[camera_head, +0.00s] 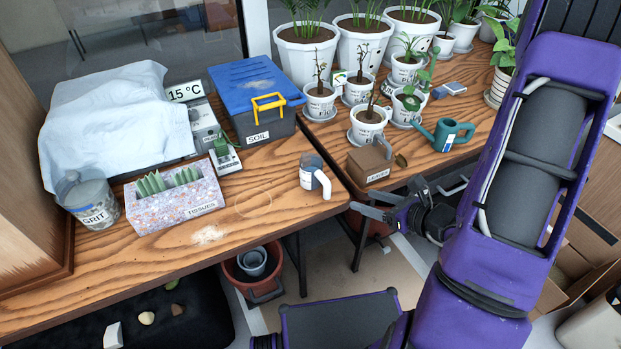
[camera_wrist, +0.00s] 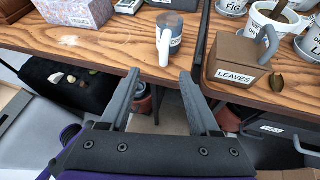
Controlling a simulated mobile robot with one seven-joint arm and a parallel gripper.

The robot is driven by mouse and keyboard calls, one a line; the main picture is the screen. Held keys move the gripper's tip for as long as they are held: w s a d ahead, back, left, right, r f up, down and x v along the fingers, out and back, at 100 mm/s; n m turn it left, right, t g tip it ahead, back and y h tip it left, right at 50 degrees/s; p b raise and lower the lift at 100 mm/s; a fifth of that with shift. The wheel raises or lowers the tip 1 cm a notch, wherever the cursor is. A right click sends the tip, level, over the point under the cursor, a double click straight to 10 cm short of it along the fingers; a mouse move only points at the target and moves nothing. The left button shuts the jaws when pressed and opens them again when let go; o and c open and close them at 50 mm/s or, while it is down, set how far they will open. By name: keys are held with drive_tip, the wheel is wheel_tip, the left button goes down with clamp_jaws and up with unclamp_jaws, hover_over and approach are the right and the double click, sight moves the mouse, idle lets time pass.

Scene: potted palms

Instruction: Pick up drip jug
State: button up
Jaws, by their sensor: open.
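A small jug (camera_head: 307,172) stands upright near the front right edge of the left wooden table.
A brown LEAVES box (camera_head: 369,164) stands on the right table (camera_head: 470,155), near a teal watering can (camera_head: 442,134) and several potted plants. A tissue box (camera_head: 175,203), GRIT tin (camera_head: 92,200) and blue SOIL bin (camera_head: 252,100) share the left table (camera_head: 262,203). A brown pot (camera_head: 262,287) sits below.

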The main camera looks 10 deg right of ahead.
sight(330, 183)
drive_tip(key=w+a+f+m+b, duration=0.1)
drive_tip(key=w, duration=0.2)
drive_tip(key=w+a+f+t+b, duration=0.1)
drive_tip(key=w+a, duration=0.1)
drive_tip(key=w, duration=0.1)
drive_tip(key=w+a+f+m+b, duration=0.1)
drive_tip(key=w+a+f, duration=0.1)
drive_tip(key=w, duration=0.1)
drive_tip(key=shift+w+f+m+h, duration=0.1)
drive_tip(key=shift+w+m+h, duration=0.1)
drive_tip(key=shift+m+h, duration=0.15)
drive_tip(key=shift+x, duration=2.7)
drive_tip(key=shift+a, duration=0.15)
drive_tip(key=shift+s, duration=0.1)
clamp_jaws()
